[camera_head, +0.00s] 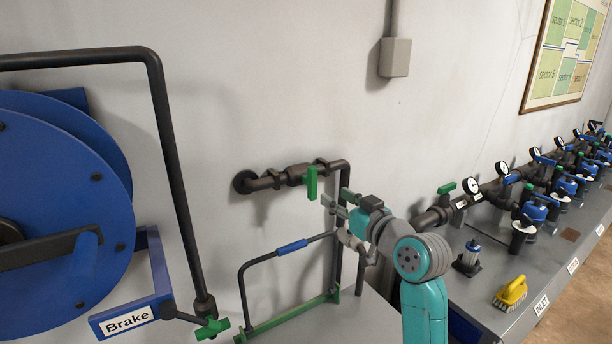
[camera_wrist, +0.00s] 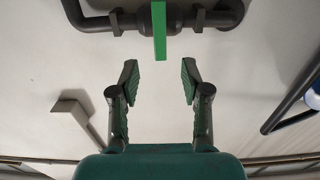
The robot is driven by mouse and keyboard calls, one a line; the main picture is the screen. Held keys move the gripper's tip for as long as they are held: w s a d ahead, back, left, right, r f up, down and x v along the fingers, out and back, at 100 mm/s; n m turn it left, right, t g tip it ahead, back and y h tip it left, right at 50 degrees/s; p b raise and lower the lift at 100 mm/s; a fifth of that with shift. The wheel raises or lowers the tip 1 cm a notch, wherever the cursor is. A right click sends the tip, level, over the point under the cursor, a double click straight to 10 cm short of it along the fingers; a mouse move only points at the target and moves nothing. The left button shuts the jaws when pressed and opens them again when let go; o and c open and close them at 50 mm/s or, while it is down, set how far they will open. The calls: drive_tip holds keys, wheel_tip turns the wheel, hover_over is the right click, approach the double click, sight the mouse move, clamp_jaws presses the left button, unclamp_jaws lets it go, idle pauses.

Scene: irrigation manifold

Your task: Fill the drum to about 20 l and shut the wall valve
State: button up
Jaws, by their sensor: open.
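The wall valve has a green lever (camera_head: 311,183) on a dark horizontal pipe. The lever stands upright, across the pipe. My gripper (camera_head: 338,200) is just to the right of the lever in the head view, open and empty. In the wrist view, my gripper (camera_wrist: 159,70) has its two fingers spread, and the green lever (camera_wrist: 159,32) lies beyond the fingertips, in line with the gap between them. The lever looks apart from both fingers. No drum can be made out in either view.
A blue hose reel (camera_head: 60,190) with a Brake label stands at left. A green-based frame with a blue-gripped bar (camera_head: 292,246) is below the valve. A grey bench (camera_head: 490,292) at right bears gauges, several valves and a yellow brush (camera_head: 511,292). A grey wall box (camera_head: 395,57) is above.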

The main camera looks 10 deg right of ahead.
sight(314, 181)
drive_tip(key=x, duration=1.1)
drive_tip(key=shift+r, duration=0.2)
clamp_jaws()
